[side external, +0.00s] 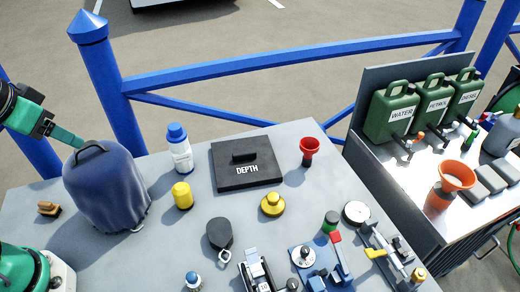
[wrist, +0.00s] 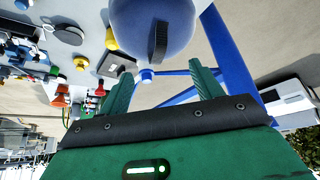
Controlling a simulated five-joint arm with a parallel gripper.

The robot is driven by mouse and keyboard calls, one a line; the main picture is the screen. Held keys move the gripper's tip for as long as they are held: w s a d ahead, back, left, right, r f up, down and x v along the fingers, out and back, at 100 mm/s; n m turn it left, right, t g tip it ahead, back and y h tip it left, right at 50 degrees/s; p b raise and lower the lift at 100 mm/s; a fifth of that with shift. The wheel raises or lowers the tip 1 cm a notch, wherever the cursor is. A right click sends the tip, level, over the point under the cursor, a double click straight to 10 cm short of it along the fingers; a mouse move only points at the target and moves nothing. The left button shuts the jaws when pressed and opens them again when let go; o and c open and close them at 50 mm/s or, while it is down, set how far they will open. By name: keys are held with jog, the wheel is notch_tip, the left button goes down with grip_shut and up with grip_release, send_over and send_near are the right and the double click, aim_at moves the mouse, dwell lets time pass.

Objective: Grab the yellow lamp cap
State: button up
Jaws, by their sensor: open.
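Two yellow things stand on the grey table, and I cannot tell for certain which is the lamp cap. One is a small upright yellow cylinder (side external: 182,195) with a rounded top; in the wrist view it shows partly behind the blue cover (wrist: 111,40). The other is a low round yellow piece with a knob (side external: 272,205), also in the wrist view (wrist: 81,63). My gripper (side external: 77,142) is at the left, by the top of the dark blue cover (side external: 105,195), away from both. In the wrist view my gripper (wrist: 161,69) is open, with nothing between its fingers.
The tall blue cover with a black handle stands between my gripper and the yellow cylinder. A blue-capped white bottle (side external: 180,150), a black DEPTH box (side external: 246,165) and a red funnel (side external: 309,148) are nearby. A blue railing (side external: 290,58) runs behind the table.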

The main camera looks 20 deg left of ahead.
jog(key=r, duration=0.1)
notch_tip(320, 180, up, 4)
jog(key=n+g, duration=0.1)
jog(key=g, duration=0.5)
send_over(180, 186)
notch_tip(180, 186, down, 20)
jog(key=shift+s+a, duration=0.1)
jog(key=shift+f, duration=4.3)
